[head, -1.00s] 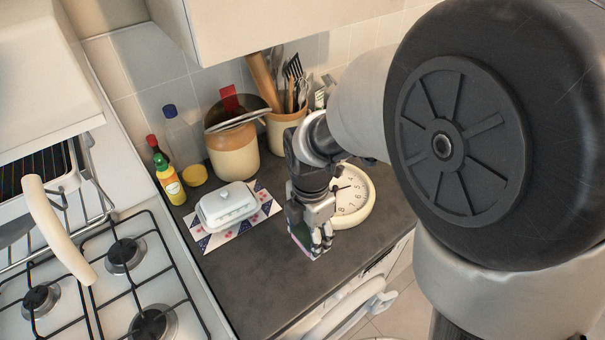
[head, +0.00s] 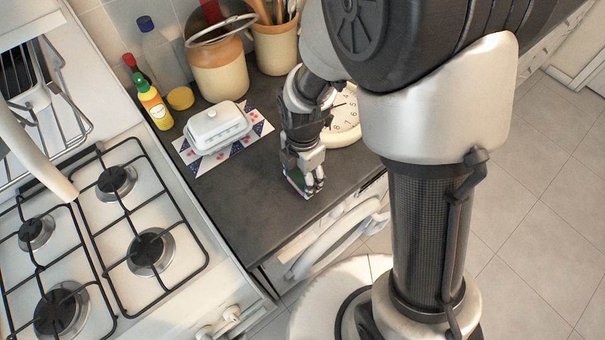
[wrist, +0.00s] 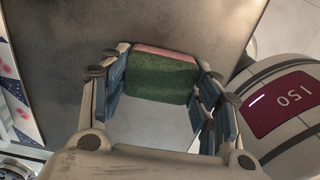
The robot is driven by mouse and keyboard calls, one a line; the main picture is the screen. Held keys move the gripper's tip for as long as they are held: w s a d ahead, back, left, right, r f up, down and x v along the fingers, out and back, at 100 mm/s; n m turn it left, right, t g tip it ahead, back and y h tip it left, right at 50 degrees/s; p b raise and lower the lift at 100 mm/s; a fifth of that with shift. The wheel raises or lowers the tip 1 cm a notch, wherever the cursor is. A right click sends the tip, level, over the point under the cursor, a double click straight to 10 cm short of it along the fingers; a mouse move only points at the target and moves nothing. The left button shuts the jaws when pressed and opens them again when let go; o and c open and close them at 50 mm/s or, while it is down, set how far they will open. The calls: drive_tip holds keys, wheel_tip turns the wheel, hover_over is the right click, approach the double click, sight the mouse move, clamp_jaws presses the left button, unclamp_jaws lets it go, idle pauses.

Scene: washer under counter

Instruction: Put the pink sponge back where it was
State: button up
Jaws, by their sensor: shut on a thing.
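My gripper (head: 306,188) points down over the dark counter (head: 245,205), near its front edge. It is shut on the pink sponge (wrist: 165,76), which has a thick green side and a thin pink layer. In the wrist view the sponge sits between both fingers (wrist: 162,84). In the head view only a sliver of the sponge (head: 294,184) shows beside the fingers. I cannot tell whether it touches the counter.
A white butter dish (head: 217,126) on a patterned mat (head: 196,164) lies left of my gripper. Crocks (head: 218,72), bottles (head: 153,104) and a yellow cup (head: 181,98) stand farther back. A gas hob (head: 125,215) is left. Front-left counter is clear.

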drive_tip(key=shift+f, duration=0.1)
drive_tip(key=o, duration=0.5)
drive_tip(key=shift+f, duration=0.1)
drive_tip(key=o, duration=0.4)
wheel_tip(320, 180, up, 12)
drive_tip(key=r+p, duration=0.1)
drive_tip(key=p, duration=0.3)
drive_tip(key=s+d+r+m+t, duration=0.1)
drive_tip(key=s+d+r+m, duration=0.2)
drive_tip(key=m, duration=0.5)
drive_tip(key=s+d+r+m+t, duration=0.2)
drive_tip(key=s+d+r+m, duration=0.2)
drive_tip(key=s+r+m, duration=0.2)
drive_tip(key=s+d+r+m+t, duration=0.1)
drive_tip(key=s+d+r+m, duration=0.2)
drive_tip(key=m, duration=0.7)
drive_tip(key=shift+s+d+r+m+t, duration=0.2)
drive_tip(key=shift+s+r, duration=0.2)
drive_tip(key=shift+r, duration=0.3)
drive_tip(key=shift+s+d+r+m+t, duration=0.1)
drive_tip(key=shift+s+d+r+m, duration=0.1)
drive_tip(key=shift+s+r, duration=0.35)
drive_tip(key=shift+w+r, duration=0.1)
drive_tip(key=shift+w, duration=0.1)
